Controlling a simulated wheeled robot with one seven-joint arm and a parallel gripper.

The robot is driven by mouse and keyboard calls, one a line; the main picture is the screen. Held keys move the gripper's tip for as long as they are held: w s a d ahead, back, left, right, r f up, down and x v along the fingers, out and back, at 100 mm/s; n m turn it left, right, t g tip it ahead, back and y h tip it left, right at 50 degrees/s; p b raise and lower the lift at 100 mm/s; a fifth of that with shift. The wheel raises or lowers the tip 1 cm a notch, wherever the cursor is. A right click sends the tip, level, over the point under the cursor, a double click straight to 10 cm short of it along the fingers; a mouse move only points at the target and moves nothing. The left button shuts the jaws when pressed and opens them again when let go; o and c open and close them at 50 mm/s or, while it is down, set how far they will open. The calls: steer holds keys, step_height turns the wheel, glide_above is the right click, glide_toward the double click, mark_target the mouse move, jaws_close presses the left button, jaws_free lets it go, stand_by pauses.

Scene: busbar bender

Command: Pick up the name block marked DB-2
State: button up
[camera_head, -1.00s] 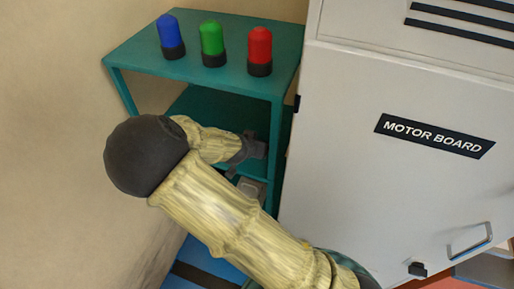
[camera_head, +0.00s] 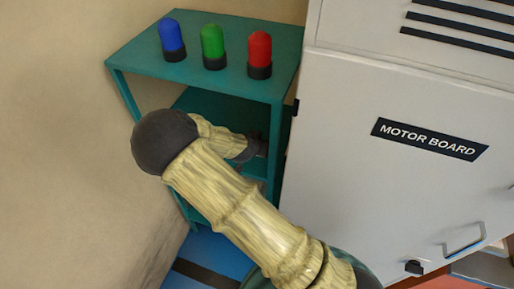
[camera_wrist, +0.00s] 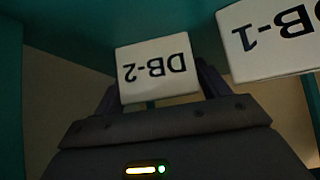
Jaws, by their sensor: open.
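The name block marked DB-2 (camera_wrist: 158,70) is white with black letters, upside down in the wrist view. My gripper (camera_wrist: 158,80) is open, with one dark finger on each side of this block. I cannot tell whether either finger touches it. In the head view my gripper (camera_head: 254,149) reaches into the teal shelf unit (camera_head: 215,98) below its top, and the block cannot be made out there.
A similar white block marked DB-1 (camera_wrist: 275,38) is close to the right finger. Blue (camera_head: 171,38), green (camera_head: 212,45) and red (camera_head: 260,54) lamps stand on the shelf top. The grey MOTOR BOARD cabinet (camera_head: 350,190) stands close on the right.

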steer(key=shift+c, duration=0.4)
steer(key=c, duration=0.7)
steer(key=shift+o, duration=0.2)
steer(key=shift+w+a+r+b, duration=0.1)
steer(key=shift+a+r+b, duration=0.2)
steer(key=shift+r+b, duration=0.25)
step_height(320, 180, up, 10)
steer(key=shift+b, duration=0.65)
steer(key=shift+a+r, duration=0.2)
steer(key=shift+r, duration=0.05)
steer(key=w+a+b, duration=0.2)
steer(key=a, duration=0.7)
steer(key=w+a+b, duration=0.2)
steer(key=a, duration=0.7)
steer(key=shift+w+a, duration=0.25)
steer(key=shift+w, duration=0.05)
